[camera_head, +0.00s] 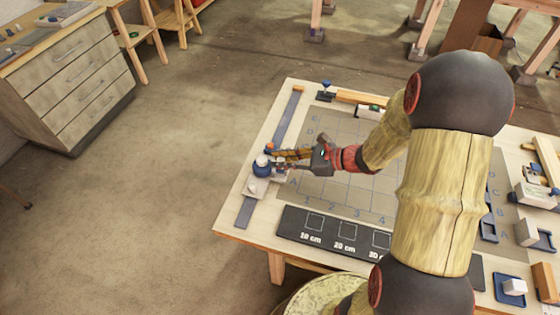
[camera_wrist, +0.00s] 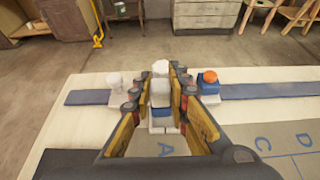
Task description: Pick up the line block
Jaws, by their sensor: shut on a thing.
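My gripper (camera_wrist: 161,92) is shut on a small white and blue block (camera_wrist: 160,96), taken as the line block, with a pale knob on top. The yellow-lined fingers stand on both sides of it and hide part of its sides. In the head view my gripper (camera_head: 272,159) reaches to the table's left edge, where the blue block with the white top (camera_head: 262,171) shows at the fingertips. I cannot tell whether the block is clear of the table.
An orange-knobbed blue block (camera_wrist: 208,81) and a white-knobbed one (camera_wrist: 114,80) stand close on either side. Blue-grey laths (camera_head: 288,118) run along the table's left edge. A lettered grid mat (camera_head: 318,187) and a black size board (camera_head: 330,232) lie nearby.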

